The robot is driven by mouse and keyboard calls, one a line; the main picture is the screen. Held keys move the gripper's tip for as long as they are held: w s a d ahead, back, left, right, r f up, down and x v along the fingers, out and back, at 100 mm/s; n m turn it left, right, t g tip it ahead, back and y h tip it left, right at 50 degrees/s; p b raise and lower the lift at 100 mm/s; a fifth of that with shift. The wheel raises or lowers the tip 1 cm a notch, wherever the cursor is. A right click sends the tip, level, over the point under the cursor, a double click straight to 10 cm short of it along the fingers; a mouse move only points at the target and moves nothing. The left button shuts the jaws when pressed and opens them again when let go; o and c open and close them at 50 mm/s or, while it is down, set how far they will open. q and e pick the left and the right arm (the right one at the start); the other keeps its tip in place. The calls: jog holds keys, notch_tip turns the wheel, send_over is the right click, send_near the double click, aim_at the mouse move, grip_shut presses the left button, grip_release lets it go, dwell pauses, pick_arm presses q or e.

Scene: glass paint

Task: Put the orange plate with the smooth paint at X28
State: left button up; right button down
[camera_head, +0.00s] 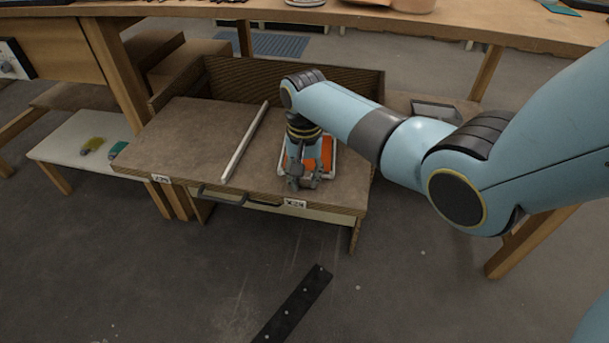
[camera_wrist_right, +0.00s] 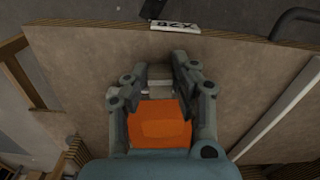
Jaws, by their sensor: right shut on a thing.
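The orange plate (camera_head: 327,154) is on or just above the right part of the brown drawer board, partly hidden by my right arm. A pale edge shows around it. My right gripper (camera_head: 303,182) points down over the board near its front edge and is shut on the plate. In the right wrist view the orange face (camera_wrist_right: 160,124) shows between the fingers, and a pale piece is between the fingertips (camera_wrist_right: 159,80). The label X28 (camera_wrist_right: 175,27) is on the front edge close ahead; it also shows in the head view (camera_head: 294,203). Paint texture is unclear. My left gripper is not in view.
A pale strip (camera_head: 245,142) divides the drawer board (camera_head: 190,138); its left part is bare. Another label (camera_head: 160,179) sits at the front left. A dark handle (camera_head: 222,197) juts from the front. A low white table (camera_head: 70,150) with small items stands left. A workbench runs behind.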

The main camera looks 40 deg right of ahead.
jog(key=shift+c, duration=1.8)
grip_release()
jog(key=shift+r, duration=0.1)
notch_tip(320, 180, up, 8)
jog(key=p, duration=0.8)
jog(key=shift+p, duration=0.3)
